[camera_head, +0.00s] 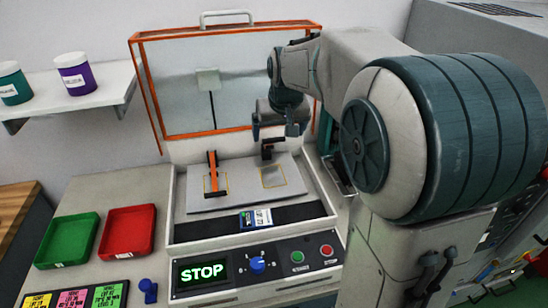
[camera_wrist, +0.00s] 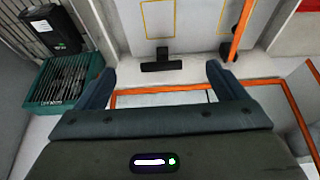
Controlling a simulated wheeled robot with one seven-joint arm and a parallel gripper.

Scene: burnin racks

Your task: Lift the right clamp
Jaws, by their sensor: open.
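The right clamp (camera_head: 267,151) is a small black fixture at the back of the grey plate, behind the right yellow-outlined square. It also shows as a black T-shaped piece in the wrist view (camera_wrist: 162,64). My gripper (camera_head: 274,129) is open and empty, just above and behind this clamp. In the wrist view the two fingers (camera_wrist: 161,82) stand either side of the clamp, apart from it. My gripper partly hides the clamp in the head view. The left clamp (camera_head: 212,170), with a long orange lever, stands by the left square; its lever shows at the wrist view's upper right (camera_wrist: 241,32).
The machine's orange-framed clear lid (camera_head: 150,95) stands open behind the plate (camera_head: 240,197). A panel (camera_head: 285,262) with a STOP display is in front. Green (camera_head: 68,240) and red (camera_head: 127,232) trays lie left. A teal crate (camera_wrist: 65,90) is at the wrist view's left.

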